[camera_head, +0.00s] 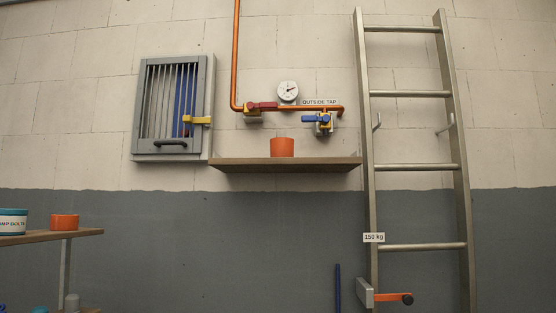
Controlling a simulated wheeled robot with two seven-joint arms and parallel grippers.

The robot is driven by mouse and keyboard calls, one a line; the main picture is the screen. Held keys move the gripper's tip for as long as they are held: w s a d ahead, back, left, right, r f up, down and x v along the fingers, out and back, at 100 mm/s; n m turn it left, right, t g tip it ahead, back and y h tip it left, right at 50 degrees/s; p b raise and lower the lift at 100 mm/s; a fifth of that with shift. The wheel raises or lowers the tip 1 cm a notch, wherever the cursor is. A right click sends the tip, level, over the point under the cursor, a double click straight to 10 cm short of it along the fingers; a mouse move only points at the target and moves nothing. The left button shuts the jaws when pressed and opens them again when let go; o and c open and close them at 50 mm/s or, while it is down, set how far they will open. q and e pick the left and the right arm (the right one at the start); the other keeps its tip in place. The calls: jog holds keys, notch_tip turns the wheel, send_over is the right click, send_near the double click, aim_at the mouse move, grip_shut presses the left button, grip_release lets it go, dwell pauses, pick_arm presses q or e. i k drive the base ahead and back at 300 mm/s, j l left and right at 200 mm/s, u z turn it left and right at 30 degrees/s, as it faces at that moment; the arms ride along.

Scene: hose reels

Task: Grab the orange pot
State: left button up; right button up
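An orange pot (282,147) stands upright on the brown wall shelf (285,163), under the pipe and gauge. A second orange pot (65,222) stands on a wooden shelf (45,237) at the lower left, to the right of a teal and white tin (13,222). The frame does not show which of the two the task means. Neither of my grippers is in view.
A metal ladder (413,170) stands against the wall just right of the wall shelf. A barred cabinet (172,107) hangs to its left. An orange pipe (235,50) with valves and a gauge (288,90) runs above it. A blue post (338,287) shows below.

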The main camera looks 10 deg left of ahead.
aim_at(279, 147)
jog(key=i+l+u, duration=0.2)
jog(key=i+u, duration=0.2)
jog(key=i+l+u, duration=1)
jog(key=l+u, duration=0.2)
jog(key=l, duration=0.25)
